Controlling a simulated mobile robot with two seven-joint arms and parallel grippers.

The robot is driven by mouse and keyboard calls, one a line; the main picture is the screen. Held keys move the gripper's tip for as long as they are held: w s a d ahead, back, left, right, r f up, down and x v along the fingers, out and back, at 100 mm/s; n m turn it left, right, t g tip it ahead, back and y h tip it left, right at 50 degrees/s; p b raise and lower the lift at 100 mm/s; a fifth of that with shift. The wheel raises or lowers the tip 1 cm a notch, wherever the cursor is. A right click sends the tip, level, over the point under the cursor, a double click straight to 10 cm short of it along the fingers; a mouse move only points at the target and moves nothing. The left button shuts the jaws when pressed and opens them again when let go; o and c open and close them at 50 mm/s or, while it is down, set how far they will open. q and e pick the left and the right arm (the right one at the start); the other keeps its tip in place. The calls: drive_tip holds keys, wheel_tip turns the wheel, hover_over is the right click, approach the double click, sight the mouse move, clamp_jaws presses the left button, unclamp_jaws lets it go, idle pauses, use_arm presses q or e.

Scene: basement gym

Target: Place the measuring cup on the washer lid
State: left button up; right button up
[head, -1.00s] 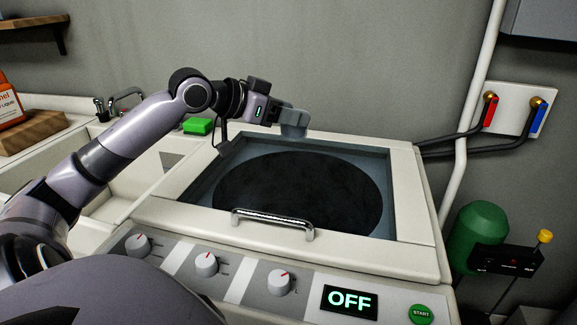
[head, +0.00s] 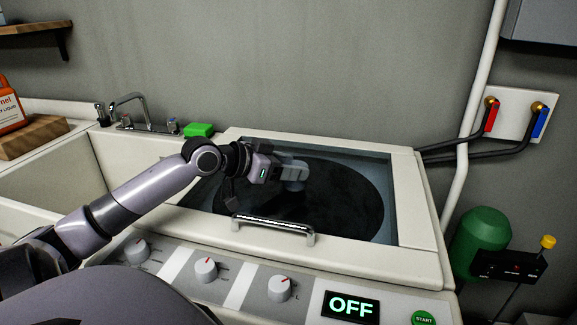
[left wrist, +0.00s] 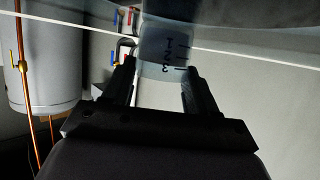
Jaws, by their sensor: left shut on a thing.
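The measuring cup (head: 294,185) is a small translucent blue-grey cup. My left gripper (head: 283,172) is shut on it, over the glass part of the washer lid (head: 338,170) in the head view. In the left wrist view the cup (left wrist: 165,48) shows dark numbers and marks between the two fingers of my left gripper (left wrist: 160,78). The lid is closed, with a pale frame and a metal handle (head: 272,225) at its front. The cup's base looks very near the glass; I cannot tell whether it touches. My right gripper is not in view.
A control panel with knobs (head: 206,268) and an OFF display (head: 350,304) runs along the washer's front. A sink with a faucet (head: 130,110) and a green sponge (head: 199,130) are at the left. The right part of the lid is clear.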

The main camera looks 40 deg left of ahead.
use_arm(q)
drive_tip(key=shift+f, duration=0.1)
drive_tip(key=o, duration=1.1)
drive_tip(key=v, duration=1.2)
